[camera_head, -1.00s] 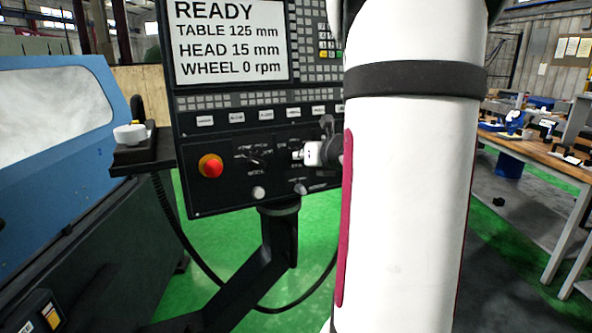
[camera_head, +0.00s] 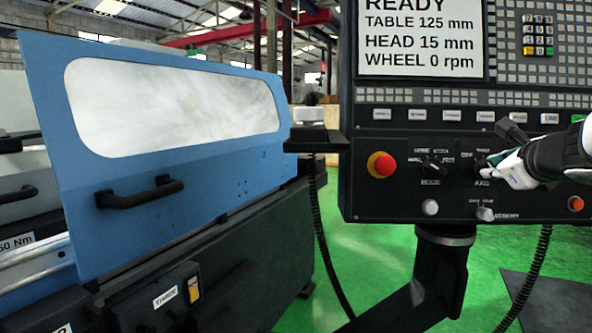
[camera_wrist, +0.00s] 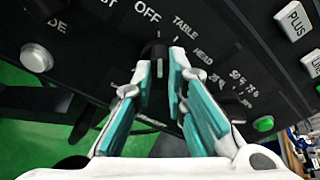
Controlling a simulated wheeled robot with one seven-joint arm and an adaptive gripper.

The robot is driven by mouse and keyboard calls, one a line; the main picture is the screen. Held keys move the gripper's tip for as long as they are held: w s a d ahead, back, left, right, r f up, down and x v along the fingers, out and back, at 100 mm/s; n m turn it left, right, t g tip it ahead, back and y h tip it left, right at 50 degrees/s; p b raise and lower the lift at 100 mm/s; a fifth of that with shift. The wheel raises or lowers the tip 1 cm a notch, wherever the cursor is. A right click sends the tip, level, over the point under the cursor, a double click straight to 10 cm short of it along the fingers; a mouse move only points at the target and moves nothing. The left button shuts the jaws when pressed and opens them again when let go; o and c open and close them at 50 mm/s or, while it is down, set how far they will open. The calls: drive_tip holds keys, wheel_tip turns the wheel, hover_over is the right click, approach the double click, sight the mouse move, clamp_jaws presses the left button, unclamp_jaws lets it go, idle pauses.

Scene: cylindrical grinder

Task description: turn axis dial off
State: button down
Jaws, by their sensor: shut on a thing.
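The axis dial (camera_head: 481,162) is a small black knob on the dark control panel, above the label AXIS and right of the mode dial (camera_head: 433,168). In the wrist view the axis dial (camera_wrist: 154,51) sits between my fingertips, with OFF, TABLE and HEAD printed around its upper side. The knob looks turned roughly toward OFF, but the fingers hide much of it. My gripper (camera_head: 492,163) reaches in from the right with its fingers at the dial. In the wrist view my gripper (camera_wrist: 162,70) is shut on the dial, a teal-padded finger on each side.
The red emergency button (camera_head: 381,164) is at the panel's left. The screen (camera_head: 420,40) reads READY, TABLE 125 mm, HEAD 15 mm, WHEEL 0 rpm. A blue machine door (camera_head: 200,180) fills the left.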

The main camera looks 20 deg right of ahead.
drive_tip(key=shift+n+b, duration=0.35)
drive_tip(key=shift+n, duration=0.05)
drive_tip(key=c, duration=1.6)
unclamp_jaws()
drive_tip(key=v, duration=0.7)
drive_tip(key=shift+s+a, duration=0.15)
drive_tip(key=shift+a, duration=0.05)
drive_tip(key=shift+a+f, duration=0.1)
